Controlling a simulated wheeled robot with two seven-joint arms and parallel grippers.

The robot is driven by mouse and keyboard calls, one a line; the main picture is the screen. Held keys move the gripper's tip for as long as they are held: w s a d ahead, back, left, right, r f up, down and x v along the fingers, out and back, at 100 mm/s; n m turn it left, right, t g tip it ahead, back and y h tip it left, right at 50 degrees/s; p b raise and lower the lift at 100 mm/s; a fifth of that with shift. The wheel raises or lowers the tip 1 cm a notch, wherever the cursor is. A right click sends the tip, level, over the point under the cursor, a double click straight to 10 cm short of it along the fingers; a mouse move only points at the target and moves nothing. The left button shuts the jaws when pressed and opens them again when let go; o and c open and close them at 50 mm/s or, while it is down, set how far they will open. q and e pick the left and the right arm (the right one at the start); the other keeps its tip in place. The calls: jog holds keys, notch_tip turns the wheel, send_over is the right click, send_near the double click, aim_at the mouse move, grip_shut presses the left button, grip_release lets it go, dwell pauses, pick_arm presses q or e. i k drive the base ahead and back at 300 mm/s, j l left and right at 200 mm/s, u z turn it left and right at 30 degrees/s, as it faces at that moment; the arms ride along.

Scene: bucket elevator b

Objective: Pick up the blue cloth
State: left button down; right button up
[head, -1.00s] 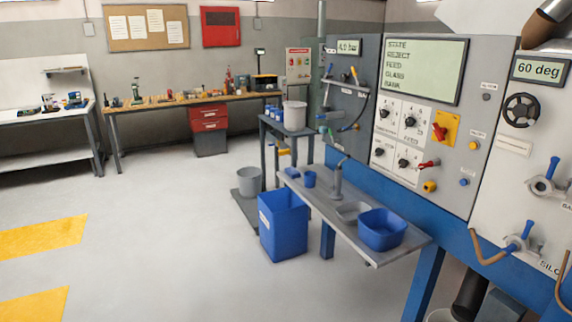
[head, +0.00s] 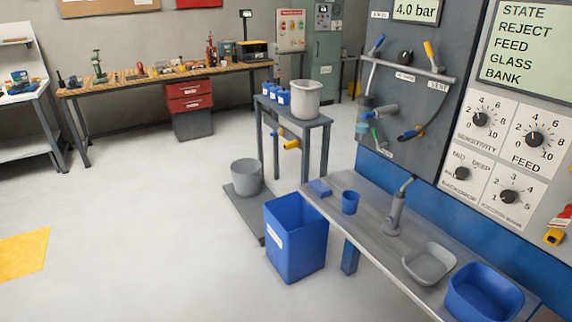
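A small flat blue item that looks like the blue cloth (head: 320,188) lies on the far left end of the grey bench (head: 345,197), left of a blue cup (head: 350,202). It is small in the view, so its folds cannot be made out. Neither of my grippers shows in the head view.
A blue bin (head: 296,240) stands on the floor against the bench's left end. A grey tap (head: 396,212), grey basin (head: 430,263) and blue tub (head: 484,293) are farther right. A small stand (head: 292,113) holds a pale bucket (head: 305,98).

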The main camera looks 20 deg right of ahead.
aim_at(323, 191)
jog(key=i+j+z, duration=0.1)
jog(key=i+z, duration=0.2)
jog(key=i, duration=0.25)
jog(key=i+j+z, duration=0.3)
jog(key=i, duration=0.25)
jog(key=i+j+z, duration=0.3)
jog(key=i, duration=0.2)
